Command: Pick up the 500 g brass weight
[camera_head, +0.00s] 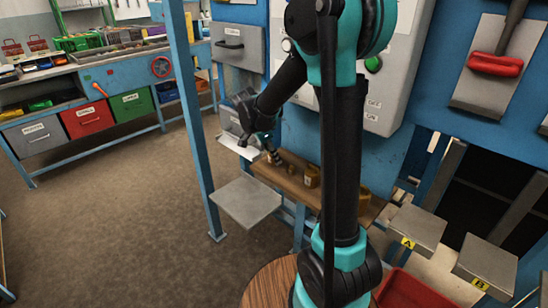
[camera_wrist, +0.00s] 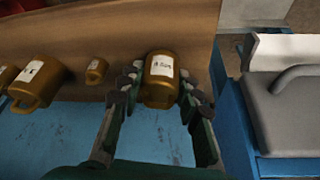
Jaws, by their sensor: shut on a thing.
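My gripper (camera_wrist: 160,84) is shut on a brass weight (camera_wrist: 159,95) with a white label, one finger on each side of it in the wrist view. The label's writing is too blurred to read surely. The weight lies in front of the wooden board (camera_wrist: 195,25); I cannot tell whether it touches it. In the head view my gripper (camera_head: 268,148) is at the left end of the wooden shelf (camera_head: 285,178), and the held weight is hard to make out there.
A large brass weight (camera_wrist: 38,82) and a small one (camera_wrist: 96,70) stand to the left in the wrist view. A grey box with a handle (camera_wrist: 290,100) is close on the right. A blue post (camera_head: 194,110) and a grey plate (camera_head: 248,200) are near the arm.

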